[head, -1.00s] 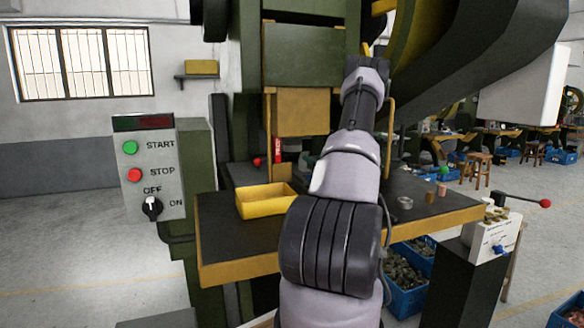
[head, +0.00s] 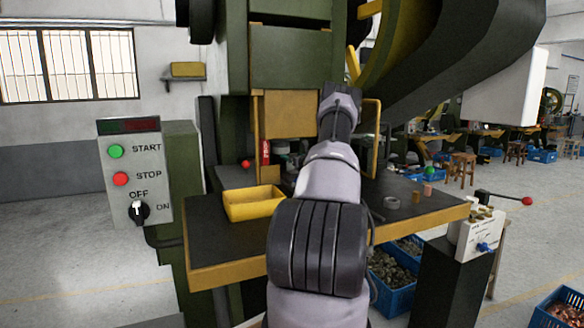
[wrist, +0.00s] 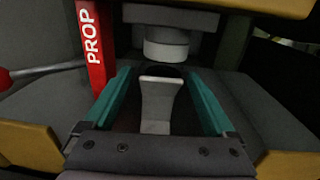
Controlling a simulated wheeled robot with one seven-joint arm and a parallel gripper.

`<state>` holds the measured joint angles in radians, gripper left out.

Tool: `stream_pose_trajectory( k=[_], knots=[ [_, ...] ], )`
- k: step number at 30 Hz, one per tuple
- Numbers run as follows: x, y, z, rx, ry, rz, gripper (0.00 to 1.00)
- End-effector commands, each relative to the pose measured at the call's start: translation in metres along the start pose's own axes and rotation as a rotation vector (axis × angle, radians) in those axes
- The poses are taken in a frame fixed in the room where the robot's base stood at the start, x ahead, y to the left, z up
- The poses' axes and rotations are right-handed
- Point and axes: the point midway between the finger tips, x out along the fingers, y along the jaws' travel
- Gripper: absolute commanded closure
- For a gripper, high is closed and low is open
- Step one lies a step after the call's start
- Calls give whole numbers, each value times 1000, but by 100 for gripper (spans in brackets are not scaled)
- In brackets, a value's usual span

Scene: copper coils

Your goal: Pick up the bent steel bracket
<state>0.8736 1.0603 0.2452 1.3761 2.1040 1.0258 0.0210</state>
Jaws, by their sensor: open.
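The bent steel bracket (wrist: 157,104) is a pale grey strip with a wider, bent far end, seen in the middle of the wrist view. It lies between the two teal fingers of my gripper (wrist: 158,80), which are spread apart on either side of it. I see a dark gap between the bracket and each finger. In the head view my arm hides the bracket and the gripper's fingers.
A grey press cylinder (wrist: 166,45) hangs just beyond the bracket. A red PROP post (wrist: 91,45) and a red-knobbed lever (wrist: 40,73) stand at left. In the head view a yellow bin (head: 252,204) sits on the press table (head: 215,238), with small cylinders at right.

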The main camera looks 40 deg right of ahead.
Motion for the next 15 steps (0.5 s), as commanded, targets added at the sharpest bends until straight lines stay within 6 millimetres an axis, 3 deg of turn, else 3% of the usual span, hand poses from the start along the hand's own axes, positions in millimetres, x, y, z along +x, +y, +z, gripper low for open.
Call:
stream_pose_trajectory(
  k=[5, 12, 15],
  knots=[
    [0, 0, 0, 0, 0, 0, 10],
    [0, 0, 0, 0, 0, 0, 100],
    [0, 0, 1, 0, -1, -1, 100]
  ],
)
